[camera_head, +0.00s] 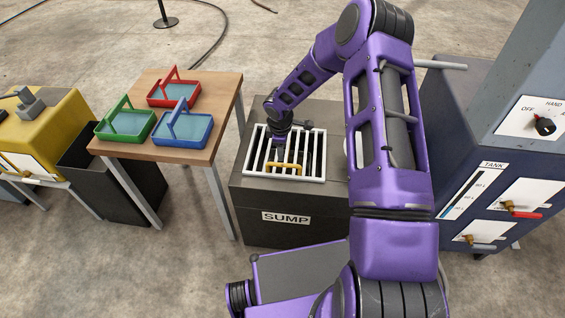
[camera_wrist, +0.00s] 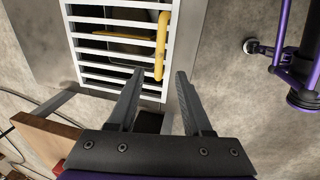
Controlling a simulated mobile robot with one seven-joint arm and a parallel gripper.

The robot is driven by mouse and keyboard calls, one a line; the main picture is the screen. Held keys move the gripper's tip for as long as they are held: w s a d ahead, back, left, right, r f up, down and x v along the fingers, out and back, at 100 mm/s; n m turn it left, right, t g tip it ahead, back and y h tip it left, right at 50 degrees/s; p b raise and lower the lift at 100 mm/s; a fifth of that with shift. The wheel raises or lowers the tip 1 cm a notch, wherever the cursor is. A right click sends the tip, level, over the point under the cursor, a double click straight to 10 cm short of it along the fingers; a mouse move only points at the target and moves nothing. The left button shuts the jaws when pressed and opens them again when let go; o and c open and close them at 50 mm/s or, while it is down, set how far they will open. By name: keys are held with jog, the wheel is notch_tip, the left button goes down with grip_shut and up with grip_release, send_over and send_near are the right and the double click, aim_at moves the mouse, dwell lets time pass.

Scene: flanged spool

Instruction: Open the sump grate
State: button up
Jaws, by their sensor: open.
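The sump grate (camera_head: 258,167) is a white barred panel lying flat on top of the dark box labelled SUMP (camera_head: 285,218). It looks closed. A yellow handle (camera_head: 285,168) stands on the grate near its front edge. In the wrist view the grate (camera_wrist: 88,57) fills the upper left, with the yellow handle (camera_wrist: 161,45) along its right side. My gripper (camera_wrist: 156,75) is open and empty, its two fingers reaching toward the grate's edge, with the handle just beyond the fingertips. In the head view my gripper (camera_head: 281,143) is over the grate's back part, partly hidden by my wrist.
A wooden table (camera_head: 225,100) with red (camera_head: 172,92), green (camera_head: 126,123) and blue (camera_head: 183,128) trays stands left of the sump. A dark bin (camera_head: 110,190) is beside it. A blue tank cabinet (camera_head: 455,130) with valves stands right. Floor in front is partly clear.

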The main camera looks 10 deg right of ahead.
aim_at(282, 164)
jog(key=f, duration=0.3)
jog(key=w+f, duration=0.1)
jog(key=f, duration=0.4)
jog(key=shift+w+d+f+b, duration=0.25)
jog(key=shift+w+f+b, duration=0.05)
jog(key=shift+w+f, duration=0.1)
grip_shut()
dwell(0.9)
